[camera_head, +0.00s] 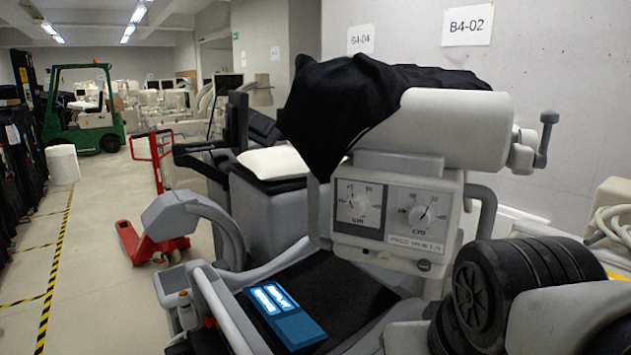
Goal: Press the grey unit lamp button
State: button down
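A light grey unit (440,180) stands in the middle right, partly covered by a black cloth (345,105). Its front panel has two dials, a left dial (358,207) and a right dial (424,214), with a printed label below. Small dark fittings (424,266) sit on the lower edge of the panel. I cannot tell which part, if any, is the lamp button. My gripper is not in view.
A blue panel with white rectangles (298,326) lies on the unit's dark lower deck. Black ribbed wheels (480,290) stand at lower right. A red pallet jack (150,245) and green forklift (85,120) are farther left.

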aim_at(384, 256)
jog(key=k+l+z, duration=0.2)
jog(key=k+l, duration=0.25)
jog(key=k, duration=0.2)
jog(key=k+l+z, duration=0.2)
jog(key=k+l, duration=0.3)
jog(key=k, duration=0.15)
